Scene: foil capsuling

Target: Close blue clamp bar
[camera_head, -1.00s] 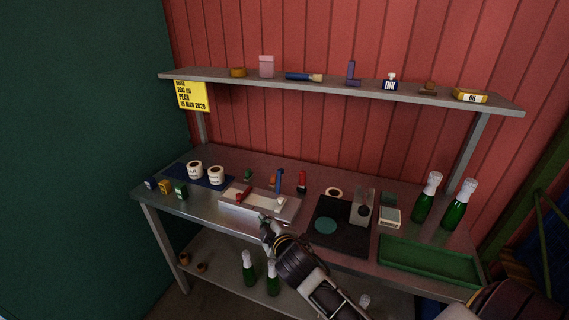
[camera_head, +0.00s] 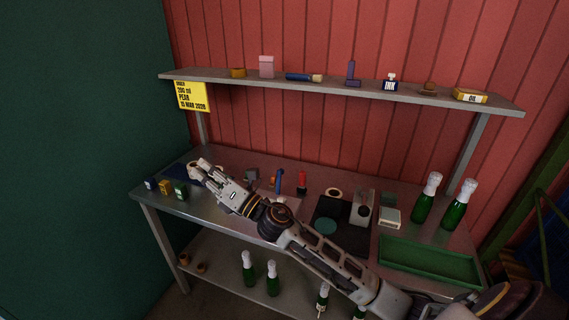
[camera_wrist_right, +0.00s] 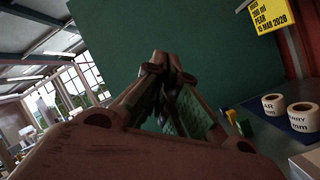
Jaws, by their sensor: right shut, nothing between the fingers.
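The blue clamp bar (camera_head: 279,181) stands raised, close to upright, near the middle of the bench in the head view. My right gripper (camera_head: 199,166) is to the left of the blue bar, above the back left of the bench by the label rolls, and well apart from the bar. In the right wrist view its fingers (camera_wrist_right: 166,62) are together with nothing between them. My left gripper is out of view.
A red object (camera_head: 301,182) stands right of the blue bar. A shelf (camera_head: 340,87) runs above.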

